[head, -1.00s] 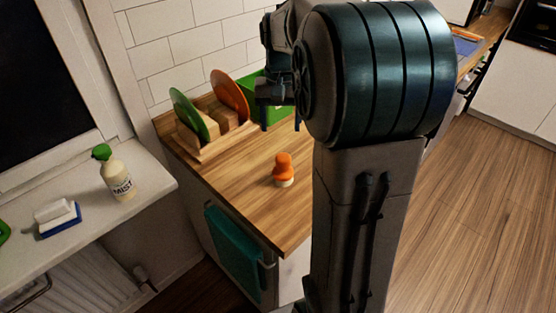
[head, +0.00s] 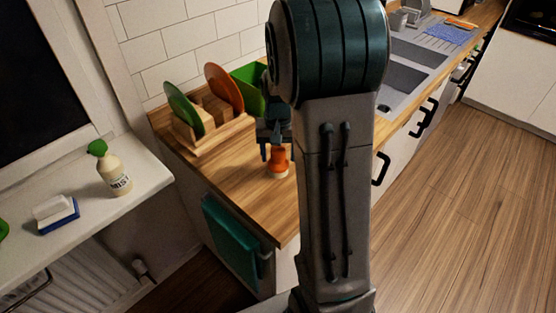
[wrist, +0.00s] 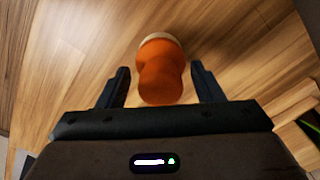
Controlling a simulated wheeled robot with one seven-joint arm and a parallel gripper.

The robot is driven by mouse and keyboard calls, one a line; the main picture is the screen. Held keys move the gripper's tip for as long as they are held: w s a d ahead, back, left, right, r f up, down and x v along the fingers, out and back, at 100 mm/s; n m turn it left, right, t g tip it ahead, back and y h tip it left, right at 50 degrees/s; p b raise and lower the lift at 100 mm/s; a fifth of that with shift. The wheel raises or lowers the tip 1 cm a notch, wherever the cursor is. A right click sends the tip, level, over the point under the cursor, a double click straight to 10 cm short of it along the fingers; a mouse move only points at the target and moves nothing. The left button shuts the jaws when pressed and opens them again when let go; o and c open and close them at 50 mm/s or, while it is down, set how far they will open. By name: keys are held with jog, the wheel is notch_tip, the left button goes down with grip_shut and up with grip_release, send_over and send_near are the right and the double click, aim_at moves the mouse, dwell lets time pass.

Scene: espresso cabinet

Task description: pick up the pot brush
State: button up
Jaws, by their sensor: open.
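The pot brush (head: 278,163) has an orange handle and a pale bristle end. It stands on the wooden counter near its front part, and my gripper hides some of its top in the head view. In the wrist view the pot brush (wrist: 160,70) lies between the lines of my two fingers, with bare room on both sides. My gripper (wrist: 160,88) is open and empty. In the head view my gripper (head: 276,150) is right at the brush's upper part, pointing down. I cannot tell whether it touches the brush.
A wooden plate rack (head: 205,128) with a green plate (head: 183,108) and an orange plate (head: 222,88) stands behind to the left. A green bin (head: 249,92) is at the wall. A teal towel (head: 230,238) hangs at the counter's front. The sink (head: 405,70) lies right.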

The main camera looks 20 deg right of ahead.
jog(key=shift+f, duration=0.35)
jog(key=c, duration=1.1)
jog(key=shift+r, duration=0.1)
jog(key=r+b, duration=0.1)
jog(key=r, duration=0.3)
jog(key=shift+w+r, duration=0.1)
jog(key=shift+w, duration=0.1)
jog(key=w+d+r, duration=0.6)
jog(key=w+d, duration=0.1)
jog(key=w, duration=0.1)
jog(key=shift+w+r, duration=0.3)
jog(key=shift+w, duration=0.05)
jog(key=shift+d, duration=0.1)
